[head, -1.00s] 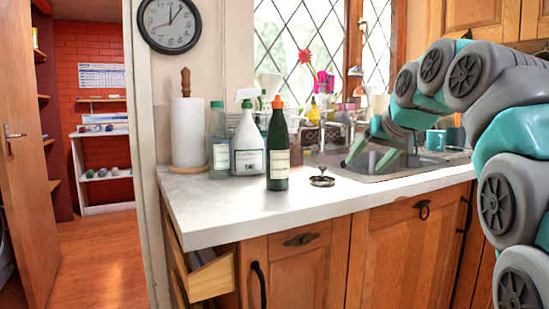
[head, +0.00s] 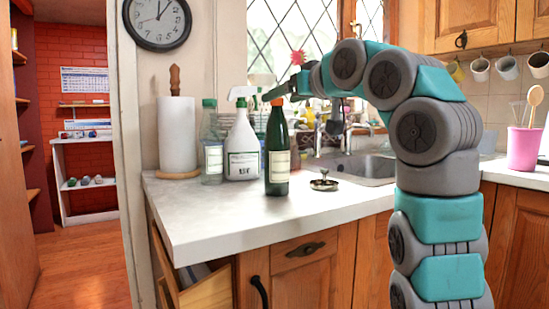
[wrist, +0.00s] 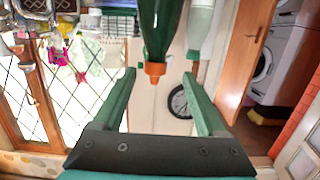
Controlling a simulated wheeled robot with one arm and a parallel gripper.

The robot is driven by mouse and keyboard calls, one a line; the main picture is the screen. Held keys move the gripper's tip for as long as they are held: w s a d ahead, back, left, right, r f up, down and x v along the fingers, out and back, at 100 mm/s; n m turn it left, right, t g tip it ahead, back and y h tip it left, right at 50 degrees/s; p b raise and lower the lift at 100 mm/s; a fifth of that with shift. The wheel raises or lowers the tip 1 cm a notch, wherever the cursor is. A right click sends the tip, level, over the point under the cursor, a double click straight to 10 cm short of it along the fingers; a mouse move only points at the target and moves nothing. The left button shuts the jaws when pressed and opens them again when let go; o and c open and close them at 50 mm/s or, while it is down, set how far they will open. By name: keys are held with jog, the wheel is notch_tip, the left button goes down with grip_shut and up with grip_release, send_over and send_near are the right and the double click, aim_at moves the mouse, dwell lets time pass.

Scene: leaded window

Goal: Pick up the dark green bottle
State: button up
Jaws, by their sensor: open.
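The dark green bottle (head: 278,150) stands upright on the white worktop in the head view, with an orange cap and a pale label. My gripper (head: 282,90) is at the height of its cap, reaching in from the right. In the wrist view the picture is upside down. There the bottle (wrist: 160,28) hangs from the top edge with its orange cap between the open fingertips of my gripper (wrist: 159,75). A gap shows on each side of the cap. I cannot tell how deep the cap sits between the fingers.
A white spray bottle (head: 243,148) and a clear green-capped bottle (head: 211,155) stand close behind and left. A paper towel roll (head: 178,135) is farther left. A small metal stand (head: 323,181) lies just right of the bottle. The worktop (head: 215,212) in front is clear.

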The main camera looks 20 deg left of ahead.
jog(key=shift+x, duration=1.15)
jog(key=shift+d+f+p+x, duration=0.15)
jog(key=shift+p+x, duration=0.3)
jog(key=shift+x, duration=0.9)
jog(key=shift+d+f+p+x, duration=0.15)
jog(key=shift+p+x, duration=0.3)
jog(key=shift+x, duration=0.9)
jog(key=shift+w+a, duration=0.1)
jog(key=shift+w, duration=0.05)
grip_shut()
